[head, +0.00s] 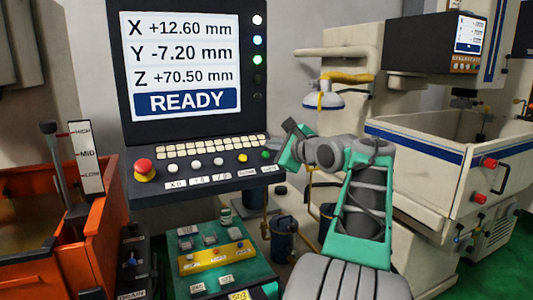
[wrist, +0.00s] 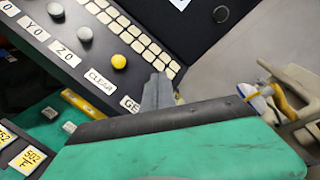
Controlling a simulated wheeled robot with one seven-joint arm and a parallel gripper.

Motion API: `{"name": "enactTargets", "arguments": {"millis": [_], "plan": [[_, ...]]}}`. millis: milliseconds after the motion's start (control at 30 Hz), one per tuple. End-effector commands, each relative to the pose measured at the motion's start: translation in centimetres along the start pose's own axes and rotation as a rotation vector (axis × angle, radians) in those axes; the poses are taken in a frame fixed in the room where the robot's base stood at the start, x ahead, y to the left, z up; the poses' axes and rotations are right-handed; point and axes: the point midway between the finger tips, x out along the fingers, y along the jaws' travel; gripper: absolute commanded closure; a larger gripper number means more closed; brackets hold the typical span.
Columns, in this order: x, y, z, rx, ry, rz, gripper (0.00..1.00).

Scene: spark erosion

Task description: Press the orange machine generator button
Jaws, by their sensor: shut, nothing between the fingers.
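The control console's sloped button panel (head: 215,178) carries a row of round buttons with labels below. A green button (head: 265,154) is at the row's right end, beside a yellow-orange button (head: 242,157). In the wrist view the yellow button (wrist: 118,61) has the label CLEAR. A label starting "GE" (wrist: 129,104) is to its right, partly covered by my gripper. My gripper (head: 277,153) is shut and empty at the panel's right end. In the wrist view its grey fingertips (wrist: 160,84) cover the spot above that label; the green button is hidden there. Contact cannot be told.
A red emergency knob (head: 144,167) is at the panel's left end. The screen (head: 185,64) above reads READY. An orange tank machine (head: 102,248) stands at left, a green accessory table (head: 213,255) below, and a cream machine (head: 440,165) at right.

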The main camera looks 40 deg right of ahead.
Motion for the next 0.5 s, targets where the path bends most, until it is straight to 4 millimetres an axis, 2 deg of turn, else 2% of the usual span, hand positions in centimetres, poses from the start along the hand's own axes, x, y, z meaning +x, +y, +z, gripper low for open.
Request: {"name": "enactTargets", "arguments": {"millis": [100,367,500], "plan": [[-1.0,-1.1,0.9,-0.001,0.001,-0.003,1.0],[-2.8,-2.3,2.2,-0.001,0.001,-0.002,1.0],[-3.1,-2.3,2.3,-0.001,0.0,-0.001,1.0]]}}
